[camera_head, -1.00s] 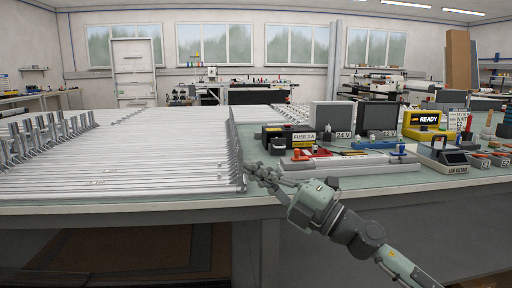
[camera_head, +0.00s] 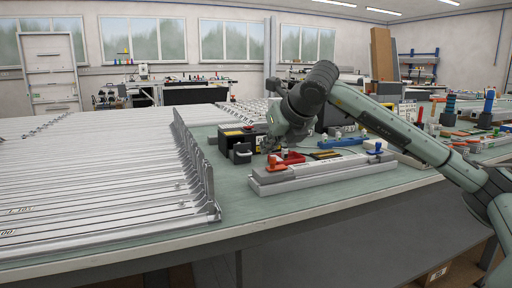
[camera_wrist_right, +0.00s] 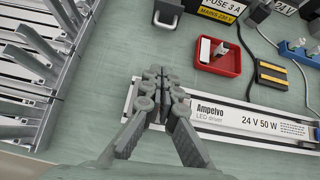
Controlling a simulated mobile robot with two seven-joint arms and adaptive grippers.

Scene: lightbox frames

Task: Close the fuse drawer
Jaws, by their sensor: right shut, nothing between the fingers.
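The black fuse box (camera_head: 228,136) stands on the green bench top, left of centre in the head view. A dark grey drawer front (camera_head: 241,153) sticks out from its near side, so the drawer looks open. In the right wrist view the drawer front (camera_wrist_right: 168,12) shows at the top edge, left of the label "FUSE 3 A" (camera_wrist_right: 219,6). My right gripper (camera_wrist_right: 160,74) is shut and empty, with its tips pointing towards the drawer and apart from it. In the head view my right gripper (camera_head: 270,146) hangs just right of the drawer, partly hidden by its wrist. My left gripper is out of view.
A long LED driver (camera_wrist_right: 235,115) lies under and right of the gripper. A red tray (camera_wrist_right: 218,57) and a black-and-yellow block (camera_wrist_right: 271,74) lie to the right. Metal rails (camera_head: 100,180) fill the bench's left side. Bare green surface lies before the drawer.

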